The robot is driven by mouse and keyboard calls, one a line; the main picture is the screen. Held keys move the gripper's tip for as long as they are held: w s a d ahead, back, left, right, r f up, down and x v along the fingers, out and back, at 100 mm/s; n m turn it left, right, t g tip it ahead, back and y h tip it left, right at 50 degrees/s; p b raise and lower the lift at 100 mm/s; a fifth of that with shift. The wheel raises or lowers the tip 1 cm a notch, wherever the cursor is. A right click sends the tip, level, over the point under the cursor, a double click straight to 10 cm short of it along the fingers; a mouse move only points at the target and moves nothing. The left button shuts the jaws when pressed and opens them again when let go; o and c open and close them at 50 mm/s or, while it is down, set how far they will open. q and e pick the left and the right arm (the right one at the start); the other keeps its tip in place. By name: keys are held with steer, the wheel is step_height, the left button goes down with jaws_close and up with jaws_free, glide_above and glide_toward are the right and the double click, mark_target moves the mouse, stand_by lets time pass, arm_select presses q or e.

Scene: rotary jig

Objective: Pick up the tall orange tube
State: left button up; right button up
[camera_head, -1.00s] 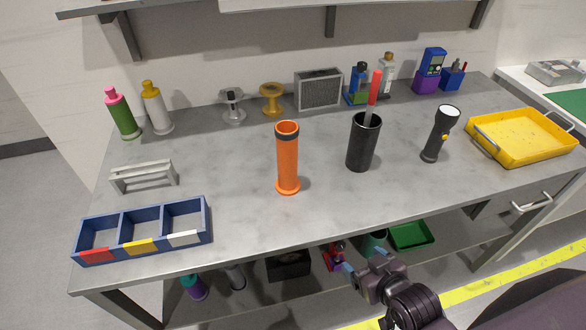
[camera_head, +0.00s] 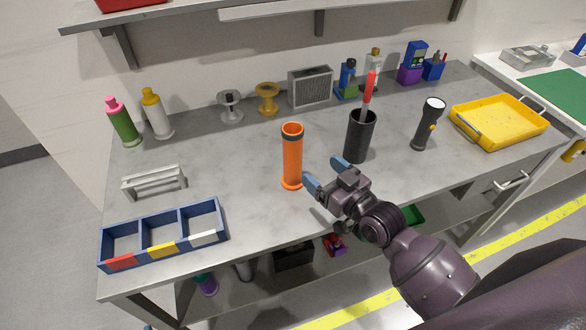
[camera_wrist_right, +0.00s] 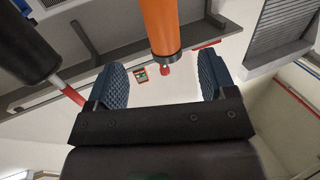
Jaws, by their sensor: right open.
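The tall orange tube (camera_head: 292,158) stands upright on the grey workbench, with a dark band near its top and a flared base. My right gripper (camera_head: 324,172) is open and empty, just right of the tube's lower part in the head view. In the right wrist view the tube (camera_wrist_right: 160,22) comes down from the top edge, ahead of and between the two blue fingers of my right gripper (camera_wrist_right: 162,85). It does not appear to be held. My left gripper is not in view.
A black cup (camera_head: 358,138) holding a red-handled tool stands close right of the tube. A black flashlight (camera_head: 426,125) and a yellow tray (camera_head: 497,122) are farther right. A blue three-part bin (camera_head: 163,236) lies left. The bench between bin and tube is clear.

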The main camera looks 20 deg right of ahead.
mark_target(299, 148)
steer(key=x, duration=0.5)
steer(key=shift+w+a+r, duration=0.1)
steer(key=shift+w+r, duration=0.1)
steer(key=shift+w, duration=0.1)
steer(key=shift+w+a+r, duration=0.2)
steer(key=shift+w+a, duration=0.05)
steer(key=shift+w, duration=0.2)
steer(key=shift+p+x, duration=0.35)
steer(key=shift+x, duration=1.8)
steer(key=shift+r, duration=0.2)
steer(key=c, duration=1.3)
steer(key=shift+o, duration=0.2)
steer(key=shift+r, duration=0.1)
